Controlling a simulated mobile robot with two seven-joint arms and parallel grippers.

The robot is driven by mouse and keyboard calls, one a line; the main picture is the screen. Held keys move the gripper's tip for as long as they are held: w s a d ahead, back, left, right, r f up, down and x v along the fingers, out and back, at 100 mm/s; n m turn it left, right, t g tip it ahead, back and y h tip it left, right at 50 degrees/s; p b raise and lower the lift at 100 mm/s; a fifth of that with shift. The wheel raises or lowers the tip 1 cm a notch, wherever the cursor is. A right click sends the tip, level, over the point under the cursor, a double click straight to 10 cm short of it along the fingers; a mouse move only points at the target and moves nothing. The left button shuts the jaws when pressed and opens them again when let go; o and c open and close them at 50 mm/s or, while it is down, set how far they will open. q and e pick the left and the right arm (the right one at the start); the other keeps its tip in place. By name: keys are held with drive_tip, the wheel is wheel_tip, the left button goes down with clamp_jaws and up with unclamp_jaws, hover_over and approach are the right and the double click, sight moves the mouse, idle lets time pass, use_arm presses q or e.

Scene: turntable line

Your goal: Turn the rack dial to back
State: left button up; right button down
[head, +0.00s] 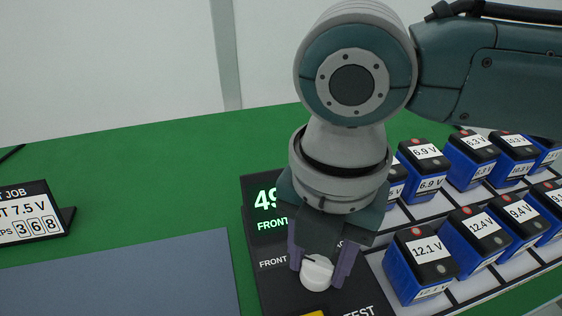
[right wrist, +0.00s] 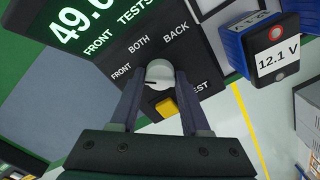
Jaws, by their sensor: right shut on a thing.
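The rack dial is a round white knob (head: 317,272) on the dark tester panel (head: 282,294). It also shows in the right wrist view (right wrist: 159,71), below the labels FRONT, BOTH and BACK. A dark mark on the knob points left, roughly to the FRONT label. My right gripper (head: 320,270) is over the panel from above, its two purple-grey fingers on either side of the knob and shut on it. The panel's display (head: 266,199) has green digits beginning 49 and the word FRONT. My left gripper is out of view.
A yellow button (right wrist: 166,107) sits just below the dial, beside the word TEST. Blue batteries with voltage labels (head: 420,265) stand in a rack close to the right of the panel. A job sign (head: 30,212) and a blue-grey mat (head: 120,280) are at left.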

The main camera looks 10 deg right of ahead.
drive_tip(key=shift+r+m+p, duration=0.2)
drive_tip(key=shift+m+p, duration=0.4)
drive_tip(key=shift+p, duration=0.25)
drive_tip(key=m+p, duration=0.3)
drive_tip(key=shift+r+p, duration=0.1)
drive_tip(key=shift+p, duration=0.2)
drive_tip(key=m+p, duration=0.3)
drive_tip(key=m, duration=0.1)
drive_tip(key=shift+m, duration=0.3)
drive_tip(key=m+p, duration=0.3)
drive_tip(key=m, duration=0.2)
drive_tip(key=shift+m, duration=0.3)
drive_tip(key=m+p, duration=0.1)
drive_tip(key=m, duration=0.2)
drive_tip(key=shift+f, duration=0.2)
drive_tip(key=shift+m+p, duration=0.55)
drive_tip(key=shift+m, duration=0.65)
drive_tip(key=shift+f, duration=0.1)
